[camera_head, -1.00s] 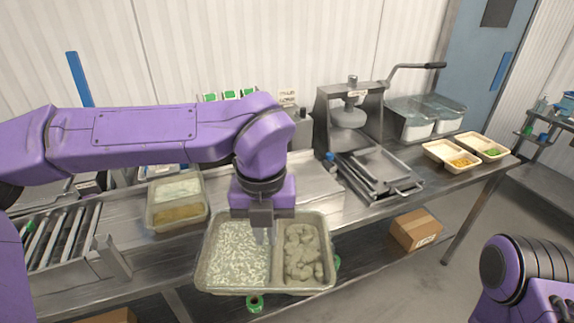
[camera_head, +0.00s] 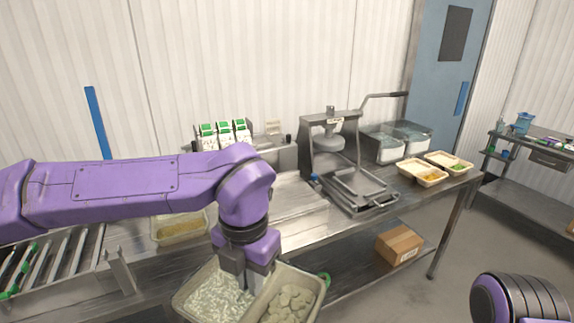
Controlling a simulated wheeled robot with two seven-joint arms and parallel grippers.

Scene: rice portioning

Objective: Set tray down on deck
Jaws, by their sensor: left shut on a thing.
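A two-part tray (camera_head: 318,281) with white rice in its left part and pale lumpy pieces in its right part is at the bottom centre of the head view. My left gripper (camera_head: 246,283) points down at the tray's middle and is shut on it, seemingly at the divider; the fingertips are partly hidden. The tray hangs in front of the steel table's front edge, and its near side is cut off by the frame. The deck is not clearly identifiable. My right arm shows at the lower right, but its gripper is out of view.
The steel table (camera_head: 300,203) carries a hand press (camera_head: 345,165), clear bins (camera_head: 383,148) and two small food trays (camera_head: 422,174). Another food tray (camera_head: 180,228) stands behind my left arm. A roller conveyor (camera_head: 50,275) is at the left. A cardboard box (camera_head: 398,244) sits on the lower shelf.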

